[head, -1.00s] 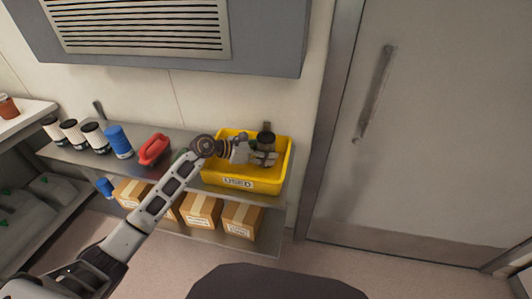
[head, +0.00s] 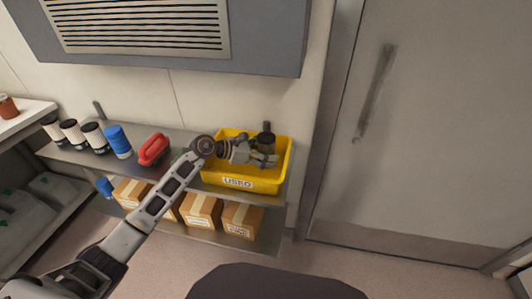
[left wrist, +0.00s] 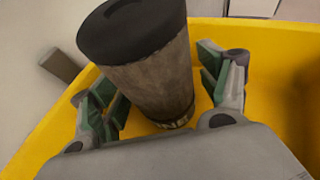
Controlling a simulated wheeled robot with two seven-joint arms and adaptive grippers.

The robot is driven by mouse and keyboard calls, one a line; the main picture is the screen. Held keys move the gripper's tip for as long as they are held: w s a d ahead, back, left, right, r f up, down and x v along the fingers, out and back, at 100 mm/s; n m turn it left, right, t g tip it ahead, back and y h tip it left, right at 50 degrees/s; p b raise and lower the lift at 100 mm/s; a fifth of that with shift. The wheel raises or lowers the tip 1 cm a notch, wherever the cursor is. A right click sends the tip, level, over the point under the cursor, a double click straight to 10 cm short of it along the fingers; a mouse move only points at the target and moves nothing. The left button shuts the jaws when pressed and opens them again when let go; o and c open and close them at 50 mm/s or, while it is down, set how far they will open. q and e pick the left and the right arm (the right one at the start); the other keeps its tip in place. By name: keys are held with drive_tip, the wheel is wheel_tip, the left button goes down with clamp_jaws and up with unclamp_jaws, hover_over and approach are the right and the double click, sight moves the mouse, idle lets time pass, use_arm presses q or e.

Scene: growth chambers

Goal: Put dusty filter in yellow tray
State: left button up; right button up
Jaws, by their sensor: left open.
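The dusty filter (left wrist: 150,75) is a grey-brown cylinder with a black cap. In the left wrist view it stands, slightly tilted in the picture, inside the yellow tray (left wrist: 40,140). My left gripper (left wrist: 160,95) is open, with its green-padded fingers on both sides of the filter and visible gaps to it. In the head view the left gripper (head: 262,155) is inside the yellow tray (head: 243,186), which has a "USED" label on its front, and the filter (head: 266,142) shows beside the fingers. The right gripper is not in view.
The tray sits at the right end of a grey shelf (head: 140,168). To its left are a red object (head: 154,149), a blue canister (head: 118,141) and several white filters with black caps (head: 94,135). Cardboard boxes (head: 200,212) stand on the lower shelf. A door (head: 425,130) is at right.

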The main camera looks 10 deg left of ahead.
use_arm(q)
drive_tip(key=shift+r, duration=0.1)
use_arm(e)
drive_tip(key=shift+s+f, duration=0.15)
use_arm(q)
drive_tip(key=shift+r, duration=0.1)
drive_tip(key=shift+s+a+r, duration=0.2)
drive_tip(key=shift+s+a, duration=0.1)
drive_tip(key=shift+a, duration=0.25)
drive_tip(key=v, duration=1)
drive_tip(key=shift+s+a, duration=0.1)
drive_tip(key=shift+a, duration=0.05)
drive_tip(key=shift+a+r, duration=0.1)
drive_tip(key=shift+r, duration=0.05)
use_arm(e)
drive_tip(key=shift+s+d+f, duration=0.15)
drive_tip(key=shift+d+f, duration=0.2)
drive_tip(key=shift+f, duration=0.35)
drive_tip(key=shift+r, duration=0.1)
use_arm(q)
drive_tip(key=shift+s+a+p, duration=0.1)
drive_tip(key=shift+p, duration=0.2)
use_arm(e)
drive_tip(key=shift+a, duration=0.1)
